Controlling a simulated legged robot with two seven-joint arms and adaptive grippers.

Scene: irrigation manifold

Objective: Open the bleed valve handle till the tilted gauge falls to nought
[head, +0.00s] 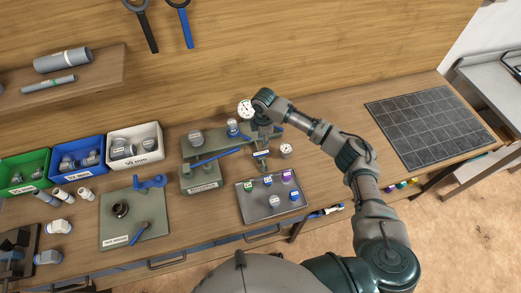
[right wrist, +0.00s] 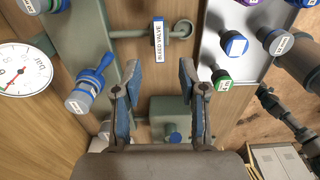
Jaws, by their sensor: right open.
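The grey-green manifold (head: 207,143) stands on the bench in mid view. A round white gauge (head: 246,108) stands at the back. It shows at the left edge in the right wrist view (right wrist: 22,70); its reading is too small to tell. My right gripper (head: 262,140) is over the manifold, its fingers (right wrist: 160,95) open and empty above a green block. My left gripper is out of view.
A grey tray (head: 250,212) with several coloured caps lies in front. Green, blue and white bins (head: 135,147) stand left, with a green plate (head: 150,230) nearby. A dark grid mat (head: 430,120) lies right.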

